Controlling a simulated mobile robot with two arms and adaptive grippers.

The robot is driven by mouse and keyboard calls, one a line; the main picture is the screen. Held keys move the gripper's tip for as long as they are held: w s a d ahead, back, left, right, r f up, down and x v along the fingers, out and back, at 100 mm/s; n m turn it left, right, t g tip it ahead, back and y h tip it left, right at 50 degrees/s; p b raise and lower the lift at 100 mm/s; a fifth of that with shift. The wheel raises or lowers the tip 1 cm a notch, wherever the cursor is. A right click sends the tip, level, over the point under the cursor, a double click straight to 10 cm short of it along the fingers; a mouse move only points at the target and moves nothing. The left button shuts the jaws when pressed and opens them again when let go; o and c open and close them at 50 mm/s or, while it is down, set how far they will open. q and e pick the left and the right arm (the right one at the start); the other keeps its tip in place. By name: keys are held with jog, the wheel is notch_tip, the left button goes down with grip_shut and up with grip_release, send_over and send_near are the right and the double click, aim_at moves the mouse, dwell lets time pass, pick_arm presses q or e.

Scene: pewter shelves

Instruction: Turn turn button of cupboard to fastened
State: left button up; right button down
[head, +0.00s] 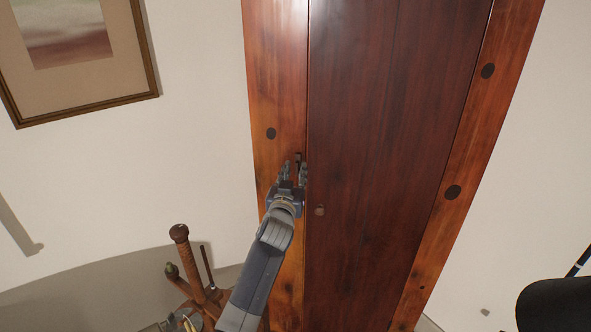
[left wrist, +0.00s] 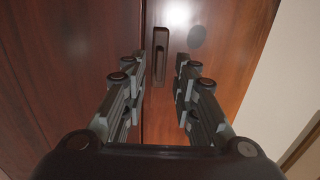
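The tall reddish-brown cupboard (head: 276,60) has a dark door (head: 390,120) that looks flush with its frame. A small round knob (head: 319,210) sits on the door near its left edge. The dark turn button (head: 298,158) is on the left frame post beside the door seam. In the left wrist view the turn button (left wrist: 159,58) stands lengthwise, about parallel to the seam, not across it. My left gripper (head: 295,170) is open at the button. In the left wrist view its fingers (left wrist: 158,75) are on either side of the button, with gaps visible. My right gripper is not in view.
A framed picture (head: 140,30) hangs on the wall at upper left. A wooden stand with upright posts (head: 182,245) is at lower left, near my left arm. A black rounded object (head: 555,305) is at lower right. The space before the door is clear.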

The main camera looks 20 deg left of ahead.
pick_arm(q)
jog(key=shift+w, duration=0.8)
grip_shut()
